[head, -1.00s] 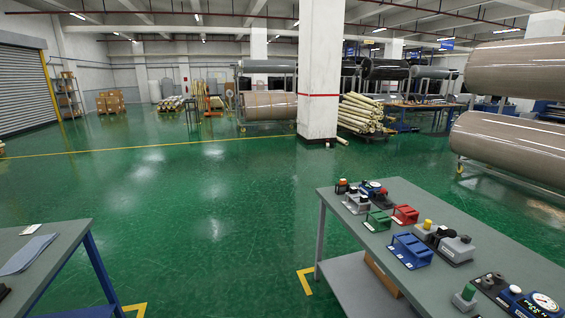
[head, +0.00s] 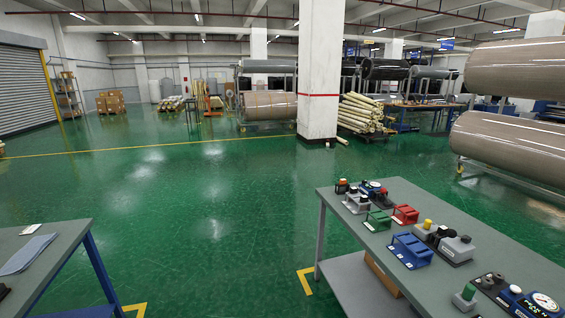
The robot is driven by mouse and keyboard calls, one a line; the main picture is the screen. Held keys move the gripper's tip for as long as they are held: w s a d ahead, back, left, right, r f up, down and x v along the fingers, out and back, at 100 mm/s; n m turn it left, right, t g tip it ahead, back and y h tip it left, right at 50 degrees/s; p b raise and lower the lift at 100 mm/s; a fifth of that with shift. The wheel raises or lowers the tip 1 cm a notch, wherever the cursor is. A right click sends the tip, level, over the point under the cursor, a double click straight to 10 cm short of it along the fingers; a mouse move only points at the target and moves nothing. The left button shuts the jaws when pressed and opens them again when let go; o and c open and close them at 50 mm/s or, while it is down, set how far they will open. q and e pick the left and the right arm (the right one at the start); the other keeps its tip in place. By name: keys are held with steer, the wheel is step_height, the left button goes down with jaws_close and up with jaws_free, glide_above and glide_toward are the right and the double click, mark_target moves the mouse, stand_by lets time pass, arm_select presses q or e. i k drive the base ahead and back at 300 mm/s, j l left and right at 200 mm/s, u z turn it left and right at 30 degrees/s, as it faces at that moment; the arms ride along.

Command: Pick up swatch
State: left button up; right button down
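A flat grey-blue sheet, possibly the swatch, (head: 28,254) lies on the grey table (head: 62,262) at the lower left. A small white card (head: 31,230) lies just behind it. I cannot tell for sure which piece is the swatch. Neither of my grippers shows in the head view.
A second grey table (head: 340,204) at the right holds several small devices, including a blue bracket (head: 411,250) and a red one (head: 405,214). Green floor (head: 200,225) lies open between the tables.

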mark_target(441, 231)
steer(key=z, duration=1.3)
